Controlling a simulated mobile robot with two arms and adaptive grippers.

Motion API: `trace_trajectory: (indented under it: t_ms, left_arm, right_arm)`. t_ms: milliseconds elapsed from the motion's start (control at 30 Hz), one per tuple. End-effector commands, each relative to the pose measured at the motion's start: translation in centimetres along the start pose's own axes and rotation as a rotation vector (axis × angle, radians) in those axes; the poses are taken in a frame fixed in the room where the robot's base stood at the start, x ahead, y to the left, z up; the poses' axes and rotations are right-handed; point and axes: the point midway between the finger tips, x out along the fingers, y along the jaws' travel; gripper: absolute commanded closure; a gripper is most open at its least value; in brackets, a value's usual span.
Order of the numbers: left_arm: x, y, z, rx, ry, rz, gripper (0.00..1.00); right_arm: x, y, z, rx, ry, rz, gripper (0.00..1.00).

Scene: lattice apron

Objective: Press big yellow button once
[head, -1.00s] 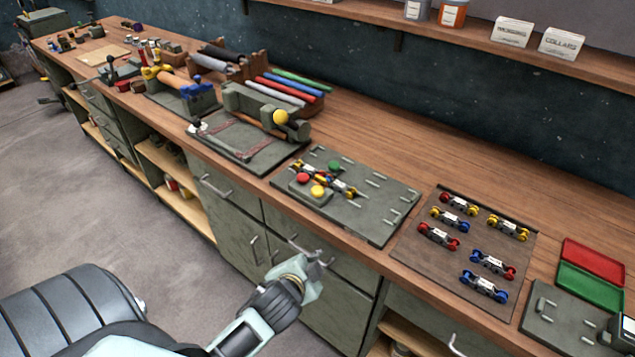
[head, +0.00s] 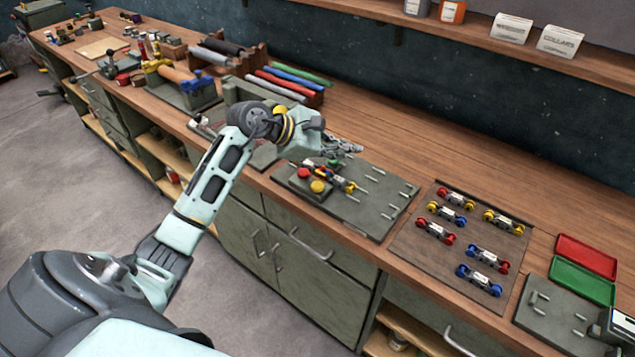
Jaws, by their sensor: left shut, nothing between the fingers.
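A yellow button (head: 317,187) sits at the front of a small grey box on the grey plate near the bench's front edge. A red button (head: 304,174) is beside it, and a green button (head: 334,164) is behind, partly covered by my gripper. My left gripper (head: 356,148) is shut and empty. It shows above the back of the plate, up and to the right of the yellow button in the picture, apart from it. My left forearm crosses the bench edge left of the plate.
Small wheeled parts with coloured ends lie on a brown mat (head: 400,247) to the right. Red (head: 587,255) and green (head: 582,281) trays are farther right. Coloured rolls (head: 290,88) lie behind my wrist. The wooden bench behind the plate is clear.

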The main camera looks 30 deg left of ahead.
Motion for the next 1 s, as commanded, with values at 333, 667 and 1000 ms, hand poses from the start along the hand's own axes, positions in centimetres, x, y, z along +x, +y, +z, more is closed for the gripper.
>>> trace_trajectory:
  t_ms: [333,667,1000]
  left_arm:
    - [-2.6,1.4,-4.4,0.125,0.214,-0.064,1.00]
    - [-2.2,1.1,-4.7,0.122,0.210,-0.064,1.00]
    - [0.2,-1.1,-7.7,0.118,0.207,-0.064,1.00]
  right_arm:
    - [-0.2,0.0,-0.1,0.000,0.001,0.000,0.60]
    - [0.0,-0.2,-0.1,0.000,0.001,-0.002,0.60]
    - [1.9,-0.6,0.0,0.001,0.002,-0.007,0.60]
